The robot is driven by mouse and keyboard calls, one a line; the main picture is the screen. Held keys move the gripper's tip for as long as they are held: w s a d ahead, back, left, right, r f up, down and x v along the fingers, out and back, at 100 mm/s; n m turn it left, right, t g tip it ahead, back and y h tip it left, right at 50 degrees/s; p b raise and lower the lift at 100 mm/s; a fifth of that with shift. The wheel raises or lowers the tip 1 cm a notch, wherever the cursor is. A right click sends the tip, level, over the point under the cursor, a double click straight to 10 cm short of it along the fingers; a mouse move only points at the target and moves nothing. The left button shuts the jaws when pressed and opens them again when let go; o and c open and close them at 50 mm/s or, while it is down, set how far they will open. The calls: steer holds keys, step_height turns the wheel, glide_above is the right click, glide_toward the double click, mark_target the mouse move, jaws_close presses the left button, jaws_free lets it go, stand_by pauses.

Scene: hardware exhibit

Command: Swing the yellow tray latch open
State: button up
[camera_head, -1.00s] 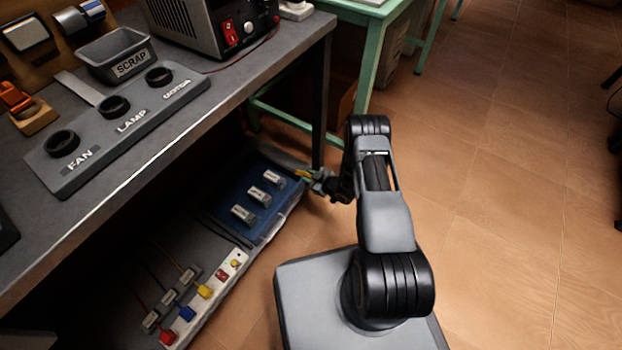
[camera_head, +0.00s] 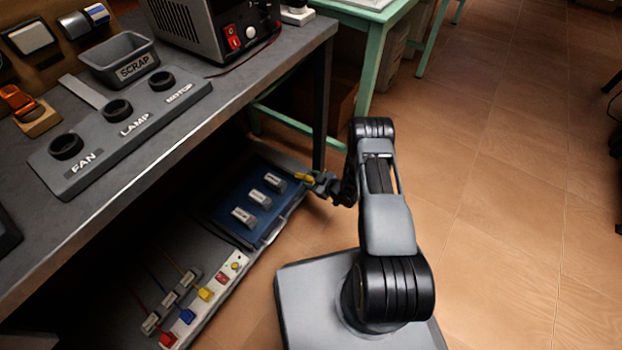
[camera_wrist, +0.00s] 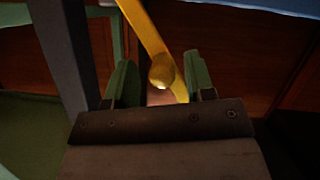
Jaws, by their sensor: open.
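The yellow tray latch (camera_head: 303,177) is a small bar at the far right corner of the blue tray (camera_head: 229,207), on the low shelf under the bench. In the wrist view the yellow latch (camera_wrist: 148,35) runs from the top down to a rounded knob, with its lower end between my fingers. My gripper (camera_head: 316,181) is at the latch in the head view. In the wrist view my gripper (camera_wrist: 160,85) is open, with one green-grey finger on each side of the latch. I cannot tell whether either finger touches it.
Small labelled blocks (camera_head: 260,198) stand in the tray. A power strip (camera_head: 215,290) with coloured plugs lies nearer on the shelf. A dark bench leg (camera_head: 320,110) stands close beside my gripper. The tiled floor (camera_head: 520,200) to the right is clear.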

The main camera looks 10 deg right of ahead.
steer(key=p+v, duration=0.4)
steer(key=v, duration=0.9)
steer(key=shift+w, duration=0.1)
